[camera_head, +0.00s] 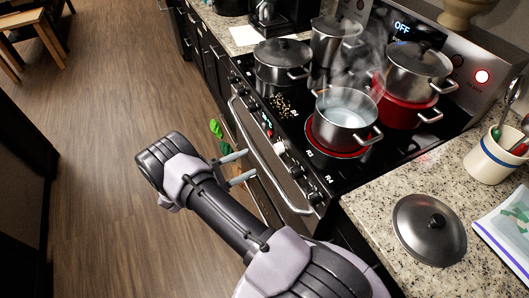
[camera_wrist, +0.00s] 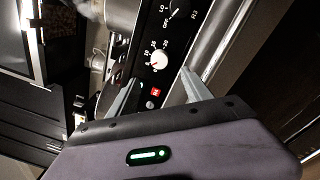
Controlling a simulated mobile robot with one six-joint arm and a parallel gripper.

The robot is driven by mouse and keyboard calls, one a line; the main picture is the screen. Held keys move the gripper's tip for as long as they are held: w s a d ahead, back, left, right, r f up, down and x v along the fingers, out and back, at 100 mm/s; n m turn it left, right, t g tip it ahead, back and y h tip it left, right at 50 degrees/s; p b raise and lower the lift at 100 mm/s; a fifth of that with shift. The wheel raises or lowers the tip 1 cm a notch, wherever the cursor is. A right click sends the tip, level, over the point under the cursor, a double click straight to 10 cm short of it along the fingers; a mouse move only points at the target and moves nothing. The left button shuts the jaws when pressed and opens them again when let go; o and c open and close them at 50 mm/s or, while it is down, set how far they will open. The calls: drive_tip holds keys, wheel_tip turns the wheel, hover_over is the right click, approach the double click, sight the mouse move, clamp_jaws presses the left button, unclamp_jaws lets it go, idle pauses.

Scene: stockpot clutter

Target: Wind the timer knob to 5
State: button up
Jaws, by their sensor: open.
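The timer knob is a small white dial (camera_wrist: 160,58) with a red pointer mark, on the stove's black front panel, with numbers printed around it in the wrist view. In the head view a small white knob (camera_head: 280,147) shows on the front panel. My gripper (camera_head: 252,164) is in front of the stove's front, left of the panel in the head view. In the wrist view my gripper (camera_wrist: 160,76) has its two fingers spread, with the dial just beyond and between the tips. Nothing is held. I cannot tell the exact setting of the pointer.
A red-lit element (camera_wrist: 153,91) sits below the dial, and a black burner knob (camera_wrist: 178,10) is above it. The oven handle (camera_head: 270,160) runs along the front. A steaming pot (camera_head: 345,120) stands on a glowing burner. Several other pots crowd the stovetop. A lid (camera_head: 428,229) lies on the counter.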

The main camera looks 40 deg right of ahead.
drive_tip(key=v, duration=0.7)
drive_tip(key=shift+a, duration=0.1)
